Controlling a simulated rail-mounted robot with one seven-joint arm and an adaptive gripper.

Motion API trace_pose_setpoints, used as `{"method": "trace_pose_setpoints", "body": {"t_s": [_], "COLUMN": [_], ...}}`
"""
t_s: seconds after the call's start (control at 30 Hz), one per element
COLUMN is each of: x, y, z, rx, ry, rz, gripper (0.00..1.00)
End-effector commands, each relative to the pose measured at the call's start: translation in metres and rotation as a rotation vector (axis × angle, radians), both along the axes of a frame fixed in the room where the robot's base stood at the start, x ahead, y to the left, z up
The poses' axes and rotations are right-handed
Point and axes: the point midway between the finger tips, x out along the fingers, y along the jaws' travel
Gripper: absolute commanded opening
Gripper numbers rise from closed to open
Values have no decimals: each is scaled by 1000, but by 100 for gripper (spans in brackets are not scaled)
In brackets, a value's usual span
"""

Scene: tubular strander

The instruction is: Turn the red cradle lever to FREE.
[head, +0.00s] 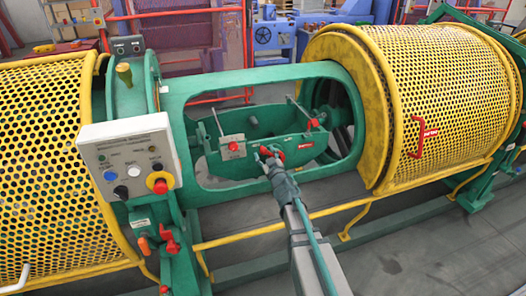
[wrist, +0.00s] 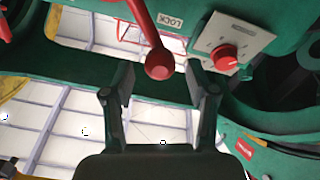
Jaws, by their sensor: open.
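The red cradle lever (wrist: 153,30) hangs into the wrist view from the top edge and ends in a round red knob (wrist: 159,66). A white plate reading LOCK (wrist: 171,20) is beside the lever's arm; no FREE mark is readable. My gripper (wrist: 162,76) is open, with one finger on each side of the knob; I cannot tell whether either touches it. In the head view my gripper (head: 268,157) is at the near side of the green cradle (head: 258,158), with red of the lever (head: 277,157) showing beside it. The lever's pivot is hidden.
A grey box with a red knob (wrist: 223,55) is close to one finger; it also shows on the cradle in the head view (head: 233,146). The green window frame (head: 193,190) surrounds the cradle. Yellow perforated drums (head: 445,95) stand either side, and a yellow rail (head: 240,236) runs below.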

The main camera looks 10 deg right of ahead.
Motion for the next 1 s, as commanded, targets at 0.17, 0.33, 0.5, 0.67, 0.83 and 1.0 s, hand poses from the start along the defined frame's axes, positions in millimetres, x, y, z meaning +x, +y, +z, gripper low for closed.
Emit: {"method": "trace_pose_setpoints", "body": {"t_s": [0.17, 0.33, 0.5, 0.67, 0.83, 1.0], "x": [25, 29, 29, 29, 29, 29], "y": [4, 4, 4, 4, 4, 4], "z": [-1, 0, 0, 0, 0, 0], "rx": [0, 0, 0, 0, 0, 0], "ry": [0, 1, 1, 1, 1, 1], "rz": [1, 0, 0, 0, 0, 0], "gripper": [58, 58, 58, 36, 8, 0]}}
